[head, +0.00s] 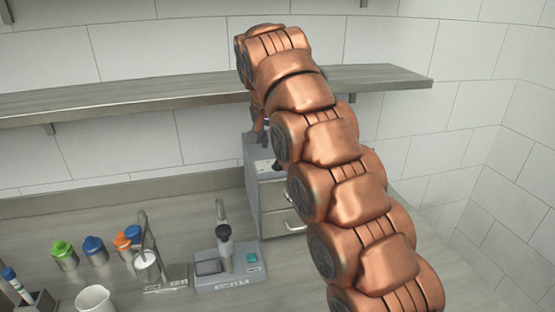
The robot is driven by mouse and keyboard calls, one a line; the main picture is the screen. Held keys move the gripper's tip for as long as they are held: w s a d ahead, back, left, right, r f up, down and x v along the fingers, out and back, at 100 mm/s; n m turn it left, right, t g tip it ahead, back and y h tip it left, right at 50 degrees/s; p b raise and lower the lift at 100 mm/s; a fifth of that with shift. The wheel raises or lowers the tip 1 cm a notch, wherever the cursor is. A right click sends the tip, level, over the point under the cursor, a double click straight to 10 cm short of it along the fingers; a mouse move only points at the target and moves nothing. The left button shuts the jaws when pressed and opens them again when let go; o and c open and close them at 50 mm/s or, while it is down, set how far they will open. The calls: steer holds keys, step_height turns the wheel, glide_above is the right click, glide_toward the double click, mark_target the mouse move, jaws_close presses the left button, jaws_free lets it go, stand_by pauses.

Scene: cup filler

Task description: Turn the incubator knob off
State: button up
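My copper-coloured arm reaches from the lower right up over the counter and bends down at its far end. A small part of my gripper (260,132) seems to show just above the top of a grey box-shaped unit (267,172). I cannot tell whether it touches the unit, and its fingers are mostly hidden by the arm. The unit has two light front panels with bar handles and may be the incubator. No incubator knob can be made out; my arm covers the unit's right side.
A grey device (230,279) with a post and teal button stands in front of the unit. A cup filler stand (164,284), several lidded cups (95,251) and a white beaker (95,299) are to the left. A wall shelf (120,97) runs behind my arm.

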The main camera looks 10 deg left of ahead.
mark_target(277, 160)
steer(key=shift+p+x, duration=1)
steer(key=shift+x, duration=2.8)
steer(key=shift+c, duration=0.2)
jaws_close()
